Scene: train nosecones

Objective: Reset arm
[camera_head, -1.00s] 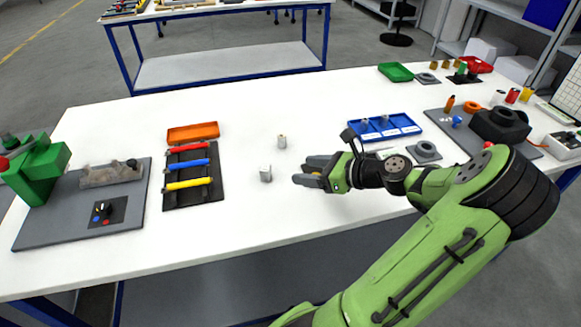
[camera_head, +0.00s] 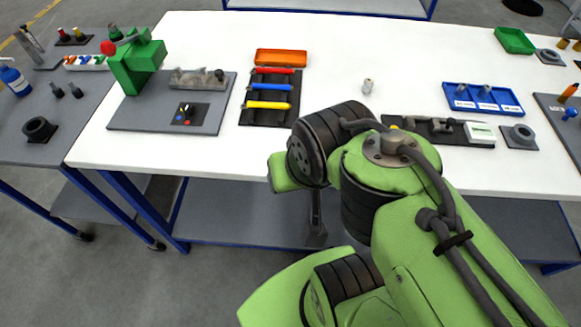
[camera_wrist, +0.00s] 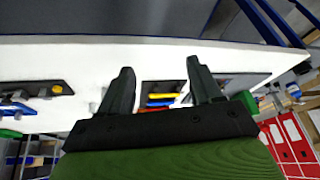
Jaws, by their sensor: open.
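My gripper (camera_wrist: 158,88) shows in the wrist view with its two dark fingers spread apart and nothing between them. Beyond the fingers lies the white table edge, with the tool tray partly visible between them. In the head view my green arm is folded in front of the table on the right of centre, and its upper links hide part of the tabletop. The gripper itself cannot be made out there.
The white table (camera_head: 330,60) carries a tray of coloured-handled tools (camera_head: 268,98), an orange bin (camera_head: 282,57), a small pale cylinder (camera_head: 368,86), a blue bin (camera_head: 483,98) and a green press (camera_head: 136,66). A grey side table (camera_head: 75,105) stands at the left.

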